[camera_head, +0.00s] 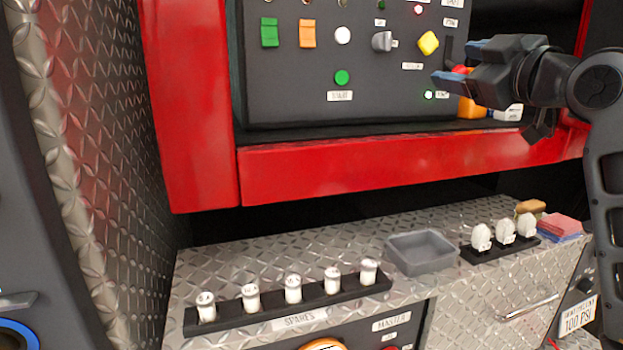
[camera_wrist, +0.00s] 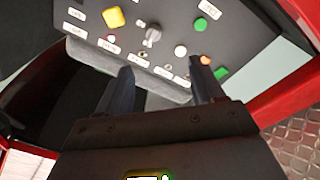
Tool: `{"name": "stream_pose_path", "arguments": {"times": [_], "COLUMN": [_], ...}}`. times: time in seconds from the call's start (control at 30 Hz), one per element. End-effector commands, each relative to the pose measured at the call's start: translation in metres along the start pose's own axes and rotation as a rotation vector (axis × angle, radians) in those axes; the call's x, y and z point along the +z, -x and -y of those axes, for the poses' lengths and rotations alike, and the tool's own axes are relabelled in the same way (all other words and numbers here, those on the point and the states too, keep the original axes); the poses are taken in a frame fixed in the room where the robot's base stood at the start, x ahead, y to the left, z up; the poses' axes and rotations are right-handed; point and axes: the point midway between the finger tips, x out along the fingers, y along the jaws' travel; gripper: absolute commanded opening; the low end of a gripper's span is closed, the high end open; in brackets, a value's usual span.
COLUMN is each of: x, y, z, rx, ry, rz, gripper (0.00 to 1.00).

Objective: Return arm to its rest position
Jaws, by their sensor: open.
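My gripper (camera_head: 458,62) is at the upper right of the head view, in front of the right part of the dark control panel (camera_head: 290,100). My dark arm comes in from the right edge. In the wrist view my gripper (camera_wrist: 165,82) has its two fingers apart, with nothing between them, and the panel (camera_wrist: 225,25) lies beyond. The panel carries a yellow knob (camera_head: 428,43), a grey knob (camera_head: 382,41), a white button (camera_head: 343,35), a green button (camera_head: 341,77), and green (camera_head: 269,32) and orange (camera_head: 307,34) switches. My gripper hides part of the panel's right side.
A red frame (camera_head: 400,165) runs below the panel. On the diamond-plate counter are a rack (camera_head: 225,323) of several white spares, a grey tray (camera_head: 421,253), a rack (camera_head: 485,253) with three white pieces, and red and blue cloths (camera_head: 560,228). An orange item (camera_head: 471,108) is beside my gripper in the picture.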

Motion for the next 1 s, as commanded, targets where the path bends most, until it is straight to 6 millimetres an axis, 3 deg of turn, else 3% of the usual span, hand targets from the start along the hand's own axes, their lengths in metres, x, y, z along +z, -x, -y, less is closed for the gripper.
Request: {"name": "stream_pose_path", "arguments": {"times": [0.27,0.47,0.77,1.0], "x": [0.042,0.089,0.151,0.184], "y": [0.012,0.038,0.104,0.175], "z": [0.043,0.1,0.189,0.253], "rx": [0.022,0.055,0.119,0.166], "ry": [-0.126,-0.273,-0.471,-0.587], "rz": [0.013,0.041,0.108,0.177], "gripper": [0.67,0.67,0.67,0.67]}}
